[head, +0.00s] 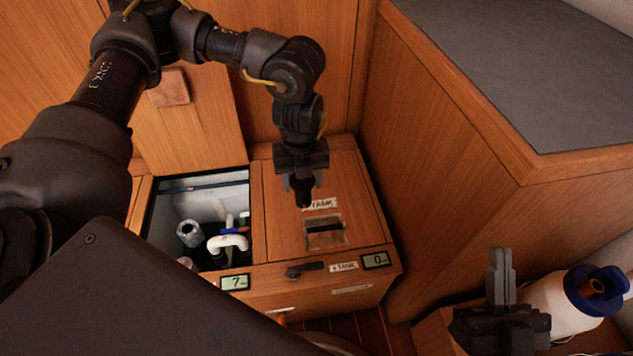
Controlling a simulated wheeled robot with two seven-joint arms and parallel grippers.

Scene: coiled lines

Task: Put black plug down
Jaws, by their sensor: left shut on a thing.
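My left gripper (303,178) is shut on the black plug (304,196), a short dark cylinder that points down below the fingers. The gripper hides the plug's upper part. The plug is over the wooden locker lid, just above the "TANK" label (320,204) in the picture; I cannot tell whether it touches the lid (284,226). My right gripper (501,272) is at the lower right, with its fingers pointing up; the angle does not show whether they are apart.
An open hatch (200,183) with white pipe fittings (228,242) lies left of the lid. The lid has a recessed latch (325,231). Two small displays (235,282) sit along the front edge. A tall wooden cabinet (450,170) bounds the right.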

